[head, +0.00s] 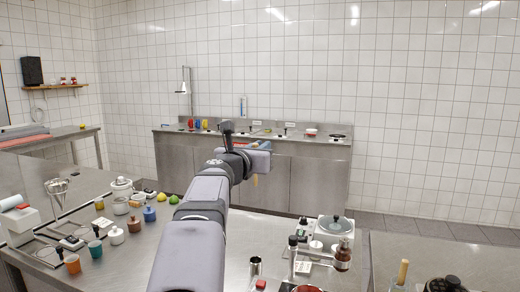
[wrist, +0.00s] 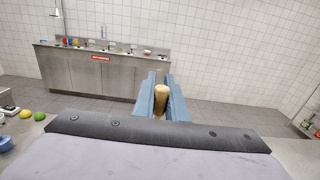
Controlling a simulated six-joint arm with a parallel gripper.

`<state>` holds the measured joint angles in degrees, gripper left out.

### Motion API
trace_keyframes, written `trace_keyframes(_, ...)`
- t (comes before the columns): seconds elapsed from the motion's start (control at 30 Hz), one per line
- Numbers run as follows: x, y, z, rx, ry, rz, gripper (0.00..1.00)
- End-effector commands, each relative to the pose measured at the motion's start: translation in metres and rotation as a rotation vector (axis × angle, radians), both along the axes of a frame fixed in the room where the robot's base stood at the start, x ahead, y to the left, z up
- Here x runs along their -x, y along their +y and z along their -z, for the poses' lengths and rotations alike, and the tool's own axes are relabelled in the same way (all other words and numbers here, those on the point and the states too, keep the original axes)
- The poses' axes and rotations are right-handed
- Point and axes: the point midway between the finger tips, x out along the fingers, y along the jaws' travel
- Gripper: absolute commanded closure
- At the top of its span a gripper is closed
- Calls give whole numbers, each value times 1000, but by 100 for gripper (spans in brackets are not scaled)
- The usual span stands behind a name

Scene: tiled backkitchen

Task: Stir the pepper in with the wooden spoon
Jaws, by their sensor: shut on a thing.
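My gripper (head: 262,148) is raised above the steel counter, seen from behind in the head view. In the wrist view my gripper (wrist: 161,90) has its blue fingers shut on a light wooden piece (wrist: 161,98), which looks like the wooden spoon's handle. A bit of the same wood (head: 255,180) shows below the fingers in the head view; the spoon's far end cannot be made out. A red-topped round vessel (head: 308,289) is cut off at the bottom edge; its contents are unclear. I cannot pick out pepper for certain.
Cups, jars, a lemon and a lime (head: 174,200) stand left. A wooden handle (head: 402,272) stands on the right counter. Bare steel lies mid-counter.

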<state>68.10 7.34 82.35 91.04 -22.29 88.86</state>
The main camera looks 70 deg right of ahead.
Motion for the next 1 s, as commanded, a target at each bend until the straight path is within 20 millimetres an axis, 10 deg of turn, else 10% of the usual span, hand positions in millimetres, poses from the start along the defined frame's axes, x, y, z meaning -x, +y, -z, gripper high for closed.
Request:
trace_keyframes(0.47,91,15,74,-44,34,386,100)
trace_keyframes(0.8,174,81,164,-82,45,724,100)
trace_keyframes(1.0,196,112,185,-102,48,774,100)
